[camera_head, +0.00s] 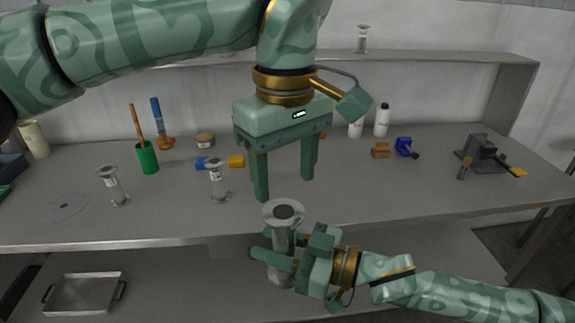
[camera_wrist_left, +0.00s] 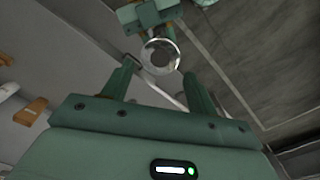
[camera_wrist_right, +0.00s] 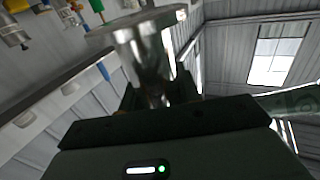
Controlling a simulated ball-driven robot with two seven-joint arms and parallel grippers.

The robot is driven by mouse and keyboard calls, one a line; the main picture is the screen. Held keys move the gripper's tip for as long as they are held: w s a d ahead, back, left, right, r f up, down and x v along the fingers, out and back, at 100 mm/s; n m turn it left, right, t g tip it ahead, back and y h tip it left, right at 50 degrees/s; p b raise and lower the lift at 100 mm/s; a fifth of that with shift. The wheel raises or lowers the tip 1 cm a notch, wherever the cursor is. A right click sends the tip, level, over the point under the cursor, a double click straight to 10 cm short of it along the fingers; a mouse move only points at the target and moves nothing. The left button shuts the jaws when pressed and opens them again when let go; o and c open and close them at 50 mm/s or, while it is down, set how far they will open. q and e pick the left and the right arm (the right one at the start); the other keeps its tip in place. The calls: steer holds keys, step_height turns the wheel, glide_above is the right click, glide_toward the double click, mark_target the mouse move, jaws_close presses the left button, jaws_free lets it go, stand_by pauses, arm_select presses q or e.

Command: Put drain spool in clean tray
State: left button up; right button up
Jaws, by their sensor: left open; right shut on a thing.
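A shiny metal spool with a wide round flange (camera_head: 283,212) stands roughly upright in my right gripper (camera_head: 284,257), which is shut on its body in front of the bench edge. The spool also shows in the left wrist view (camera_wrist_left: 160,56) and the right wrist view (camera_wrist_right: 148,58). My left gripper (camera_head: 285,187) is open and empty, pointing down above the bench, behind and above the held spool. A shallow metal tray with two handles (camera_head: 85,294) lies at lower left, below the bench top. It looks empty; I cannot read any label.
Two similar labelled spools stand on the bench, one at left (camera_head: 114,187), one nearer the middle (camera_head: 218,181). Another (camera_head: 362,39) stands on the upper shelf. A green cup (camera_head: 147,158), a flat disc (camera_head: 66,206) and a dark vise-like device (camera_head: 481,152) are also there. The bench's front right is clear.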

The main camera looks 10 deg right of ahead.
mark_target(286, 231)
arm_select(q)
step_height(286, 231, down, 11)
steer(key=shift+f, duration=0.2)
steer(key=c, duration=0.7)
steer(key=shift+c, duration=0.4)
arm_select(e)
steer(key=o, duration=1.2)
steer(key=shift+c, duration=0.2)
